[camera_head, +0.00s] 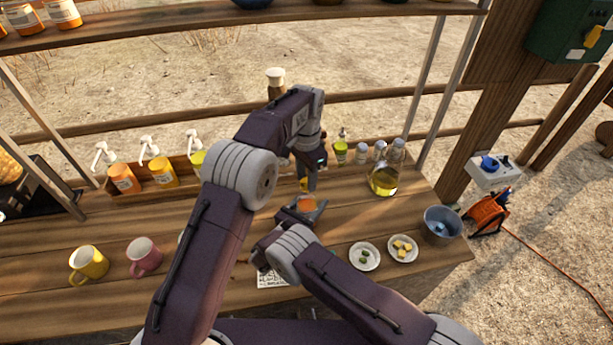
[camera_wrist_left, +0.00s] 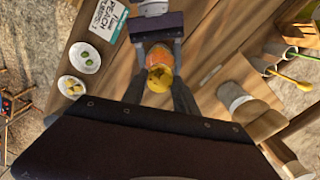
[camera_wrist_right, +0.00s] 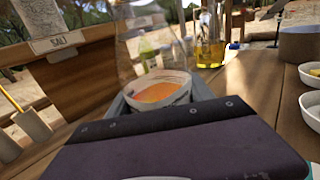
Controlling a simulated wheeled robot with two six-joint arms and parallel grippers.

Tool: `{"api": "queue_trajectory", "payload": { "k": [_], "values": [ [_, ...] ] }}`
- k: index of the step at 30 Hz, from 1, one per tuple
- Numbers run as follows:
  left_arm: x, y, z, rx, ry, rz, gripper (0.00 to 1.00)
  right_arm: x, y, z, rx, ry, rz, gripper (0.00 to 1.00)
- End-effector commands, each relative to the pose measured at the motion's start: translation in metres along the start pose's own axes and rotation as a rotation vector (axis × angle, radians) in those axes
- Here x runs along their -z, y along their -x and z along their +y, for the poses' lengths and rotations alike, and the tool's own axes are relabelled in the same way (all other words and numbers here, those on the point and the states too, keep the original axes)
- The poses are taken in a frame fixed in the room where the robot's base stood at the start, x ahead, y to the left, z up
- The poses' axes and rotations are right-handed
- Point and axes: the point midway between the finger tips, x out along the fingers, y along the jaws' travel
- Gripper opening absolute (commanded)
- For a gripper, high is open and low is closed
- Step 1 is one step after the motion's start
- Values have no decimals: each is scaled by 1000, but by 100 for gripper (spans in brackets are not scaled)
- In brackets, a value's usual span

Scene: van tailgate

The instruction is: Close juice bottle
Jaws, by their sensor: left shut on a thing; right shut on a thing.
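The juice bottle (camera_wrist_right: 150,45) is clear glass with orange juice low inside; its body stands between the fingers of my right gripper (camera_wrist_right: 158,100) in the right wrist view. In the head view, my right gripper (camera_head: 304,212) is shut on it above the counter, and orange juice shows there. My left gripper (camera_head: 308,182) reaches down from above. In the left wrist view, my left gripper (camera_wrist_left: 159,92) is shut on a yellow cap (camera_wrist_left: 160,78), in line with the orange juice (camera_wrist_left: 157,55). The bottle's mouth is hidden, so I cannot tell whether the cap touches it.
Two small plates (camera_head: 365,256) and (camera_head: 403,249), an oil bottle (camera_head: 384,178) and a blue-grey bowl (camera_head: 442,223) stand to the right. Yellow (camera_head: 88,263) and pink (camera_head: 144,256) mugs stand left. Pump bottles (camera_head: 158,168) line the back. A printed card (camera_head: 272,278) lies at the front.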

Motion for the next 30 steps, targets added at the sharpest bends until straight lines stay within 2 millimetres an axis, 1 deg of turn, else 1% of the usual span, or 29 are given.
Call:
{"api": "queue_trajectory", "payload": {
  "k": [2,5,6,8,9,14,15,18,21,25,30],
  "values": [
    [0,0,0,0,-102,0,0,0,0,0,0,0,0,0],
    [0,0,0,0,-371,0,0,0,0,0,0,0,0,0],
    [0,0,-1,0,-504,0,0,0,0,0,0,0,0,0],
    [0,0,-1,-1,-703,0,0,0,0,0,0,0,0,0],
    [0,0,-1,-1,-836,0,0,0,0,0,0,0,0,0],
    [1,0,-1,-1,-1369,1,0,0,0,0,0,0,1,0],
    [1,0,-1,-1,-1501,1,0,0,0,0,0,0,1,0],
    [2,-1,-1,-1,-1800,0,0,0,0,0,0,0,1,0],
    [2,-1,-1,-1,-2032,0,0,0,0,0,0,0,1,0],
    [2,-1,-1,-2,-2201,0,0,0,0,0,0,0,1,0],
    [2,-1,-1,-2,-2247,0,0,0,0,0,0,0,1,0]
  ]
}}
